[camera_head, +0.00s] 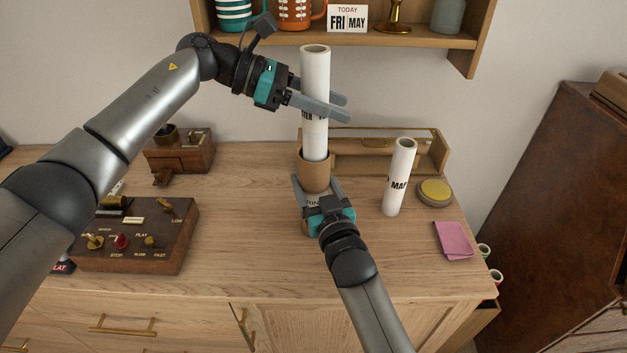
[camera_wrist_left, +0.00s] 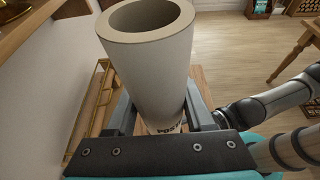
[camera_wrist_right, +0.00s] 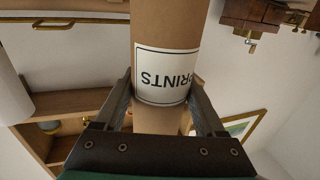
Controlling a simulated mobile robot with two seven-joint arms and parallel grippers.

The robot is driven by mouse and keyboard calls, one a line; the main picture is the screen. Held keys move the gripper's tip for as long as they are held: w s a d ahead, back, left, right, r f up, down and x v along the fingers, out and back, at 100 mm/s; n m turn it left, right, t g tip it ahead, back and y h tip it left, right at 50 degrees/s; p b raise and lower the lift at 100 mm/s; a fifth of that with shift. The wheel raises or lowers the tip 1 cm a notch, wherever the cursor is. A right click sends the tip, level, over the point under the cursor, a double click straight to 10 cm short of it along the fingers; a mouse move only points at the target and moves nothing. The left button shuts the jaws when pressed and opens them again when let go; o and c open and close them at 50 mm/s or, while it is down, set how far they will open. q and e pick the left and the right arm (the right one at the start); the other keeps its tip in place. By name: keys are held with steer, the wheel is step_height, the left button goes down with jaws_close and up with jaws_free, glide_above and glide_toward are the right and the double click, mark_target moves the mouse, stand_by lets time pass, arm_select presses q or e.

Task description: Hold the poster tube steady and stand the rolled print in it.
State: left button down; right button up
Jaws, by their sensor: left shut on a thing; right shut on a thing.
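A white rolled print (camera_head: 315,75) with dark lettering stands upright in the head view. My left gripper (camera_head: 338,108) is shut on it around its middle. It also fills the middle of the left wrist view (camera_wrist_left: 150,65), its hollow top end towards me. The brown poster tube (camera_head: 314,176) is upright on the wooden top, directly below the print. My right gripper (camera_head: 316,186) is shut on the tube, which shows its "PRINTS" label in the right wrist view (camera_wrist_right: 166,76). The print's lower end is at the tube's mouth; I cannot tell how far inside it is.
A second white roll (camera_head: 399,178) stands right of the tube. Behind is a wooden tray (camera_head: 430,150). A yellow-topped tin (camera_head: 435,191) and pink pad (camera_head: 453,240) lie right. A brown control box (camera_head: 140,240) is left. A shelf (camera_head: 430,38) hangs above.

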arm_select(q)
steer(key=shift+f, duration=1.35)
steer(key=shift+c, duration=1)
jaws_free()
steer(key=v, duration=1.2)
arm_select(e)
steer(key=o, duration=1.4)
